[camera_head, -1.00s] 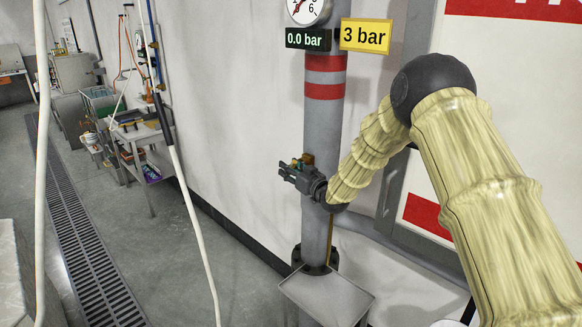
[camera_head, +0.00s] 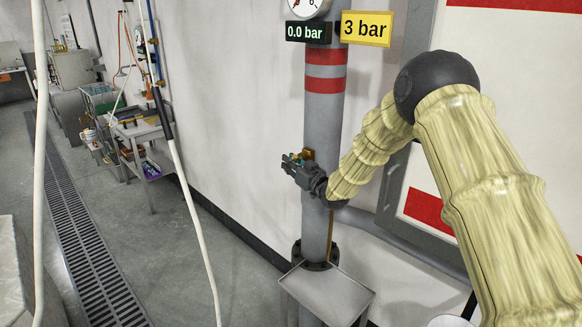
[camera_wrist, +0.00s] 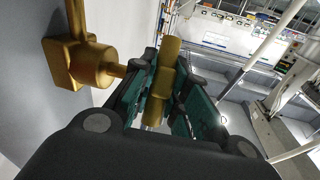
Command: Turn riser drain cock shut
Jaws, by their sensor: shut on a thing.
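The riser (camera_head: 323,118) is a grey upright pipe with red bands in the head view. Its brass drain cock (camera_head: 308,155) sits on the pipe, partly behind my gripper (camera_head: 292,163). In the wrist view the brass body (camera_wrist: 92,62) is at the upper left, with a short stem running to the brass handle (camera_wrist: 162,80). The teal-padded fingers of my gripper (camera_wrist: 160,92) are shut on this handle, one on each side. A green display (camera_head: 308,32) on the riser reads 0.0 bar, beside a yellow sign (camera_head: 366,29) reading 3 bar.
A grey tray (camera_head: 328,294) is below the cock at the riser's foot. A wall panel (camera_head: 490,100) with red bands is at the right. Pale hoses (camera_head: 192,215) hang at the left. A cart (camera_head: 145,130) and a floor grating (camera_head: 80,230) lie farther left.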

